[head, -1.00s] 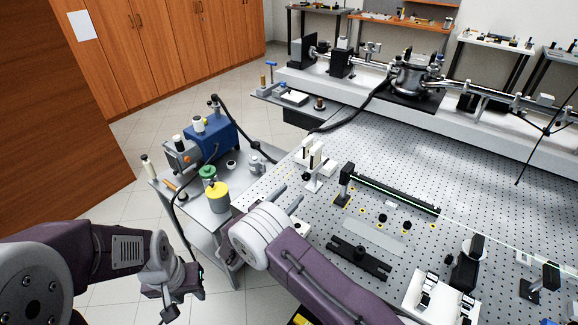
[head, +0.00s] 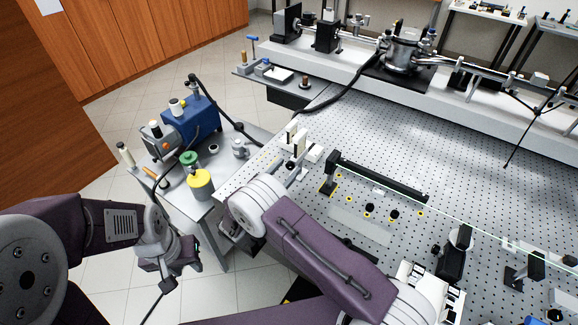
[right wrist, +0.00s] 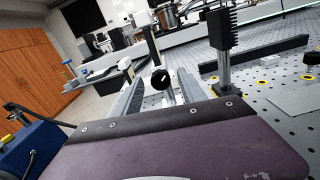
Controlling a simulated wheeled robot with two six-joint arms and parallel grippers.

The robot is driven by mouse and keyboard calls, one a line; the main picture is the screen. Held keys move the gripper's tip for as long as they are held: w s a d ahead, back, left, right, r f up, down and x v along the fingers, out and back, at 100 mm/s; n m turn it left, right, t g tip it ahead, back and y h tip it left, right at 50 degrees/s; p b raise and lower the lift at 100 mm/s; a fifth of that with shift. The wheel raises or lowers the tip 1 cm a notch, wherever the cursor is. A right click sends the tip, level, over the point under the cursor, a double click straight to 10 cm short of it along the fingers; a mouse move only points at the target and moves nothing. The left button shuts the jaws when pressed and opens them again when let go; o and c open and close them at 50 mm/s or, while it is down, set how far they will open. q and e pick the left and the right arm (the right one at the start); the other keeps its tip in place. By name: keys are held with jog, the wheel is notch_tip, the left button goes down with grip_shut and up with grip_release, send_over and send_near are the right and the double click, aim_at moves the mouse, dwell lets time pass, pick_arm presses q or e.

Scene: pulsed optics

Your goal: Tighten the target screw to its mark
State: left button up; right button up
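In the right wrist view a black round knob (right wrist: 160,79) with a pale line across its face shows between the two grey fingers of my right gripper (right wrist: 160,92). It looks like a screw head, but I cannot tell whether it is the target screw. The fingers are apart, one on each side, with no visible contact. In the head view my right gripper (head: 291,174) is at the table's left edge, by small white mounts (head: 313,152), partly hidden by my wrist. My left gripper (head: 178,266) hangs over the floor, away from the table; its fingers are unclear.
The perforated optical table (head: 390,140) carries a black rail (head: 380,180) right of the mounts. A cart (head: 190,215) holds a blue pump (head: 195,118), a yellow-lidded jar (head: 200,184) and a green-lidded jar (head: 189,160). A dark post (right wrist: 223,50) stands close right of my right gripper.

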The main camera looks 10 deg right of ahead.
jog(key=shift+s+a+r, duration=0.15)
jog(key=shift+s+r, duration=0.05)
jog(key=shift+s, duration=0.1)
jog(key=c, duration=0.9)
pick_arm(q)
jog(key=shift+s+a, duration=0.2)
jog(key=shift+s, duration=0.1)
pick_arm(e)
grip_shut()
pick_arm(q)
jog(key=shift+f, duration=0.1)
pick_arm(e)
jog(key=shift+f, duration=0.1)
jog(key=m+b, duration=0.3)
jog(key=shift+f, duration=0.2)
jog(key=m+b, duration=0.3)
pick_arm(q)
notch_tip(320, 180, down, 7)
jog(key=b, duration=0.1)
pick_arm(e)
jog(key=shift+r+m, duration=0.15)
jog(key=shift+m, duration=0.35)
jog(key=shift+r, duration=0.1)
